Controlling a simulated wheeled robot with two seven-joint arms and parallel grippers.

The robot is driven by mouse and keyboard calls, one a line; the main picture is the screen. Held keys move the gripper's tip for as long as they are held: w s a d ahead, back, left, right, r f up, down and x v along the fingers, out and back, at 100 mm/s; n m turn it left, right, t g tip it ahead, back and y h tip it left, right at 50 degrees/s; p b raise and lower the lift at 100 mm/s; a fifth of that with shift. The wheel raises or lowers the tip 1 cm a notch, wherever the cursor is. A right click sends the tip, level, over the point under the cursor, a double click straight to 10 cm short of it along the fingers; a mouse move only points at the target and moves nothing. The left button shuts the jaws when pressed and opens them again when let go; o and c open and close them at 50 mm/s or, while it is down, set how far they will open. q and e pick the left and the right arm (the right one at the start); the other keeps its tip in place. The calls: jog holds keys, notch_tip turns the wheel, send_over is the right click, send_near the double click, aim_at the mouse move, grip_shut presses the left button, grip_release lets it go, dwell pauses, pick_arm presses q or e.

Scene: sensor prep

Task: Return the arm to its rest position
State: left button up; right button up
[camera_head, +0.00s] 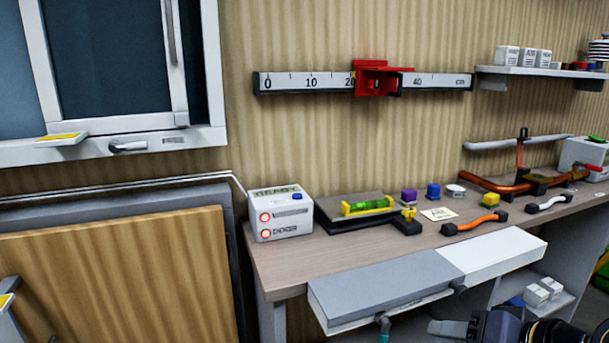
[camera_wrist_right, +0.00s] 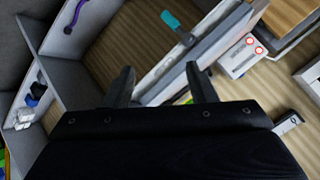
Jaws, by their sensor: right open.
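My right gripper (camera_wrist_right: 163,82) shows in the wrist view with its two dark fingers wide apart and nothing between them. Part of my right arm (camera_head: 495,326) shows at the bottom right of the head view, in front of and below the bench front.
The bench (camera_head: 385,246) holds a white box reading READY (camera_head: 278,211), a grey plate with a green-vial level (camera_head: 366,205), small coloured blocks, and orange piping (camera_head: 515,183). A grey drawer front (camera_head: 375,288) juts out near my arm. A ruler rail (camera_head: 300,82) hangs above.

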jog(key=s+a+f+n+g+h, duration=0.1)
jog(key=s+a+f+n+g, duration=0.15)
jog(key=s+f, duration=1)
notch_tip(320, 180, up, 24)
jog(key=w+d+g+p, duration=0.1)
jog(key=p, duration=2.4)
jog(key=shift+m, duration=0.35)
jog(key=shift+f, duration=0.1)
